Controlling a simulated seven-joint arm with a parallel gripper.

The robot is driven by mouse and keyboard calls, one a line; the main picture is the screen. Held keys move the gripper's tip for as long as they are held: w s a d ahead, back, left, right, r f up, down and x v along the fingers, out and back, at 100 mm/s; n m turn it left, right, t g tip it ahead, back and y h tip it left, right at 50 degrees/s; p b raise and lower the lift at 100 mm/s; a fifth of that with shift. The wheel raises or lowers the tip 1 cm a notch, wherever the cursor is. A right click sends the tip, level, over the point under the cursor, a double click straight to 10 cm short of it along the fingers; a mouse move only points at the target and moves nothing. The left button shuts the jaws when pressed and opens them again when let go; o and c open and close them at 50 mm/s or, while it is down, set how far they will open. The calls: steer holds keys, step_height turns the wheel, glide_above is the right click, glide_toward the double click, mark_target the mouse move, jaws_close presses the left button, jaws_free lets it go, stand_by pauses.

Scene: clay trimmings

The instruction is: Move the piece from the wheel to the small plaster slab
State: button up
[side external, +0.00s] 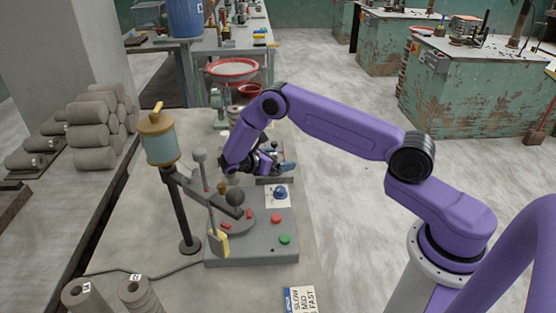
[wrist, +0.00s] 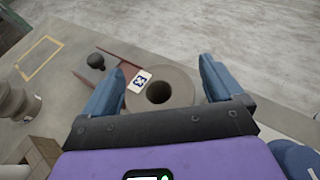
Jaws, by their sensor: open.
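The wheel (side external: 251,247) is a grey machine with a round disc and red and green buttons, on the bench in the side view. Small reddish bits lie on or beside its disc; I cannot tell which is the piece. My gripper (side external: 283,167) is above and behind the wheel, its blue fingers partly hidden by the wrist. In the wrist view my gripper (wrist: 160,88) is open, with a grey hollow cylinder (wrist: 178,88) bearing a label between or below the fingers; contact is unclear. A low grey block (side external: 276,180) lies under the gripper; I cannot tell if it is the small plaster slab.
A white card (side external: 279,197) lies behind the buttons. Grey cylinders (side external: 92,135) are stacked at left. The front bench beside the wheel is partly clear.

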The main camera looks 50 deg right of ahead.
steer(key=v, duration=1.2)
steer(key=shift+r, duration=0.2)
steer(key=s+a+r+m+t+y, duration=0.1)
steer(key=s+a+r+y, duration=0.3)
steer(key=s+r, duration=0.3)
steer(key=s+a+r+m+t+y, duration=0.1)
steer(key=s+a+r+y, duration=0.3)
steer(key=s, duration=0.5)
steer(key=s+d+r+y, duration=0.1)
steer(key=s+y, duration=0.1)
steer(key=s, duration=0.5)
steer(key=s+r+m+y, duration=0.1)
steer(key=s+y, duration=0.1)
steer(key=s, duration=0.6)
steer(key=s+d+r+m+y, duration=0.1)
steer(key=s+r, duration=0.1)
steer(key=s, duration=0.5)
steer(key=shift+s+d+y, duration=0.3)
steer(key=shift+s+y, duration=0.05)
steer(key=shift+y, duration=0.05)
